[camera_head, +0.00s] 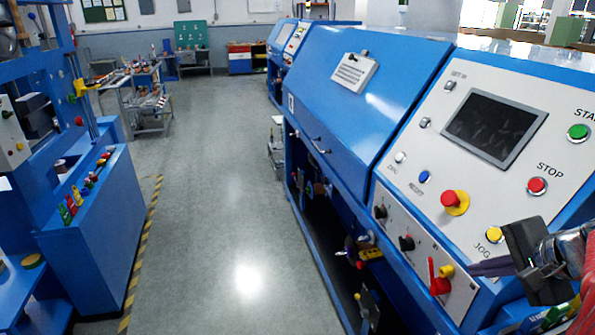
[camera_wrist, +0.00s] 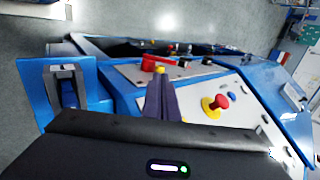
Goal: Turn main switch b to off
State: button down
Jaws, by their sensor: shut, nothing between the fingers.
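A red lever-handled switch (camera_head: 437,279) sits at the lower end of the grey control panel, with a yellow round part (camera_head: 447,271) beside it. I take it as main switch b; no label on it is legible. In the wrist view the red lever (camera_wrist: 150,62) lies just beyond my fingertips, with the yellow part close to them. My gripper (camera_head: 474,268) reaches in from the right, its dark fingers closed together and empty. The fingers also show in the wrist view (camera_wrist: 161,82). I cannot tell whether the tips touch the switch.
Black knobs (camera_head: 406,243) sit further up the same strip. A red emergency button (camera_head: 451,201) on a yellow disc, a blue button (camera_head: 425,177), a yellow JOG button (camera_head: 494,234) and a dark screen (camera_head: 495,128) are on the console. The floor aisle (camera_head: 220,200) to the left is clear.

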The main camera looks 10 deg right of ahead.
aim_at(430, 264)
jog(key=x, duration=1.2)
jog(key=shift+w+a+r, duration=0.1)
jog(key=shift+w+r, duration=0.15)
jog(key=shift+r, duration=0.05)
jog(key=shift+w+f, duration=0.3)
jog(key=shift+w, duration=0.25)
jog(key=shift+w, duration=0.1)
jog(key=shift+w+f, duration=0.1)
jog(key=shift+w, duration=0.95)
jog(key=shift+s, duration=0.15)
jog(key=shift+s, duration=0.7)
